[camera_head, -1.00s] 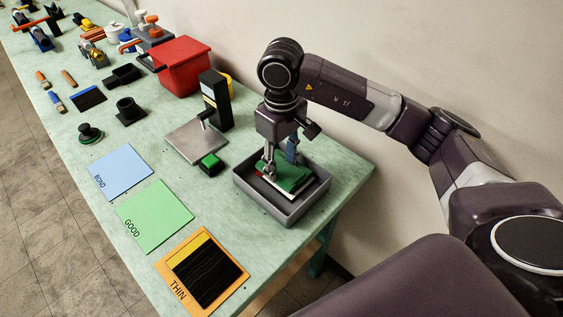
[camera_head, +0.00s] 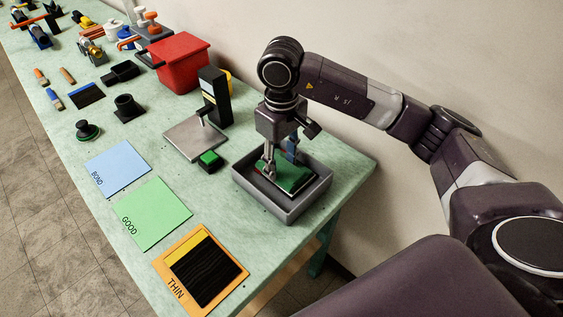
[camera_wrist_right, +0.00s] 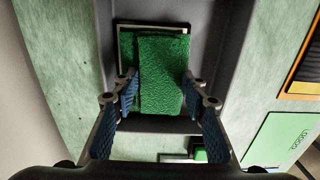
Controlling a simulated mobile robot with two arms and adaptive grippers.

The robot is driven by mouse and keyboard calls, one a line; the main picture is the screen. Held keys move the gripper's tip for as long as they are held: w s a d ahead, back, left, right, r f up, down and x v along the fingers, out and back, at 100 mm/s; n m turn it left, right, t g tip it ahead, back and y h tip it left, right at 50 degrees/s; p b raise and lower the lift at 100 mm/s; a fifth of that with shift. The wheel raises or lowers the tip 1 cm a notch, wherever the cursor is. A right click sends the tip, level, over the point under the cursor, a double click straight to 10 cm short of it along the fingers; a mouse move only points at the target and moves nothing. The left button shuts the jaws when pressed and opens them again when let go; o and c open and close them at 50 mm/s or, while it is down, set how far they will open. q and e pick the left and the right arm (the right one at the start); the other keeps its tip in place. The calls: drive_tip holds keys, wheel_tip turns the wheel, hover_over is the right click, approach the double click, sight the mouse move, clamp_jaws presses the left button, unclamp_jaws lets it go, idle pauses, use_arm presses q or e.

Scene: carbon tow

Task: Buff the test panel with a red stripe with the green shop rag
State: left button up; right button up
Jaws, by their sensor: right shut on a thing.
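The green shop rag (camera_head: 293,178) lies over the test panel inside the grey tray (camera_head: 240,184). My right gripper (camera_head: 279,166) reaches down into the tray and is shut on the rag. In the wrist view the folded rag (camera_wrist_right: 162,75) sits between the fingers (camera_wrist_right: 160,95). A pale rim of the panel (camera_wrist_right: 126,42) shows around the rag's far end in that view. Most of the panel is hidden under the rag, so I cannot make out its stripe clearly. My left gripper is not in view.
The tray stands near the table's right end, by the wall. To its left are a metal plate (camera_head: 190,141), a black stand (camera_head: 215,95) and a small green-topped block (camera_head: 209,160). BOND (camera_head: 119,167), GOOD (camera_head: 155,212) and THIN (camera_head: 203,270) mats lie along the front.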

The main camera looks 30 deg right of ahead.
drive_tip(key=o, duration=0.8)
drive_tip(key=shift+r, duration=0.35)
drive_tip(key=c, duration=0.8)
drive_tip(key=shift+c, duration=0.2)
